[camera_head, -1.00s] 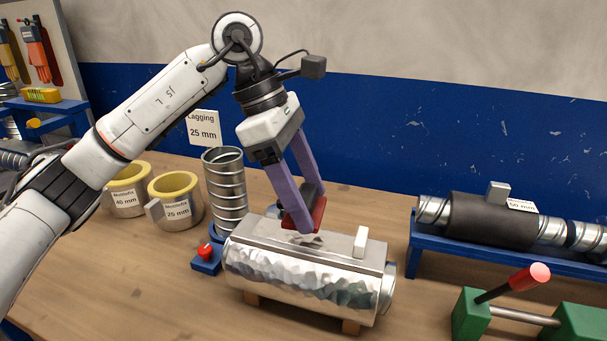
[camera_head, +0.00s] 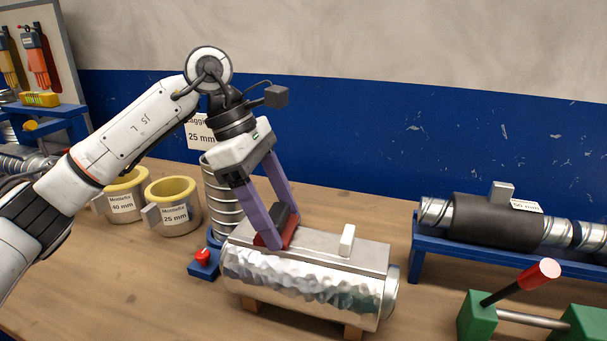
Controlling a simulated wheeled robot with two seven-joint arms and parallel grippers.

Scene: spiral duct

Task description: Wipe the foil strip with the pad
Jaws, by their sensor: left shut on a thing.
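A foil-wrapped duct section (camera_head: 300,280) with a crinkled shiny side lies on wooden feet in the middle of the bench. A smooth, flat grey foil strip (camera_head: 325,252) runs along its top. My left gripper (camera_head: 279,230), with purple fingers, is shut on the pad (camera_head: 288,232), which is red below and dark grey above. The pad is at the left part of the strip and looks to be down on it, partly hidden by the fingers. My right gripper is not in view.
A small white block (camera_head: 347,240) stands on the strip, right of the pad. A blue box with a red button (camera_head: 204,259) and a spiral duct (camera_head: 222,195) are at the left. A blue rack (camera_head: 425,245) and a green clamp (camera_head: 477,318) are at the right.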

